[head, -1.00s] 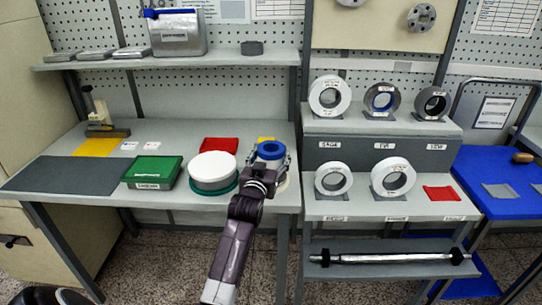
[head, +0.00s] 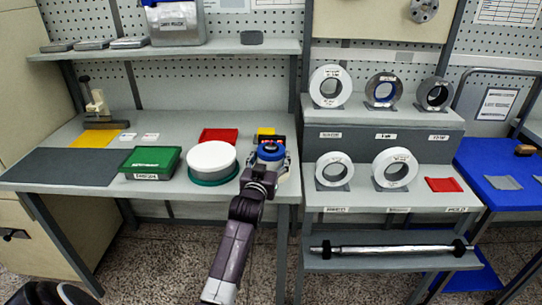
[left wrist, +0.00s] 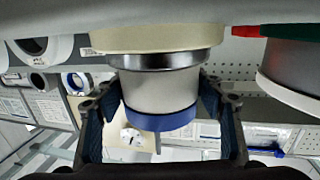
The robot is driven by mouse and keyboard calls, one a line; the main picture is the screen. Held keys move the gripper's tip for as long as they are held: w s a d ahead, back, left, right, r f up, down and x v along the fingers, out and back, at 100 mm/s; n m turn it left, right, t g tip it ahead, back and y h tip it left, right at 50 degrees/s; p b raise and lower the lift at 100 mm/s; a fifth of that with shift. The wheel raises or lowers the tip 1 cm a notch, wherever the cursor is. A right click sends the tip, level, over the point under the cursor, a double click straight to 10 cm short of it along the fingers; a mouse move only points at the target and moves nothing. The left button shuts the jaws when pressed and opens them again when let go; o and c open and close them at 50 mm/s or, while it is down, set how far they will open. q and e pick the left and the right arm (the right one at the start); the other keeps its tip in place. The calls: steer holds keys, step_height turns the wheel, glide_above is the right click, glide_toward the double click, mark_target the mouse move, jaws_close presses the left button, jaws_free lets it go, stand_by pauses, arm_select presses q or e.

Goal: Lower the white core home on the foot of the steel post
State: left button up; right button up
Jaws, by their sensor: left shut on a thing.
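The white core (left wrist: 160,92) with a blue end ring (left wrist: 162,122) sits between the fingers of my left gripper (left wrist: 160,90), which is shut on it. The left wrist view looks upside down, with the table at the top. The core's far end meets a shiny steel collar (left wrist: 155,62) on a cream round base (left wrist: 150,40); I cannot tell whether a small gap is left. A thin grey piece (left wrist: 158,145), perhaps the post's tip, shows past the blue ring. In the head view the blue ring (head: 271,152) is upright above the base. The rest of the post is hidden.
A white disc on a green base (head: 211,158) stands close left of my gripper. A stepped rack (head: 385,118) with several rings stands to the right.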

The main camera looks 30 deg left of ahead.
arm_select(q)
steer(key=o, duration=1.2)
steer(key=v, duration=1.2)
steer(key=shift+d, duration=0.1)
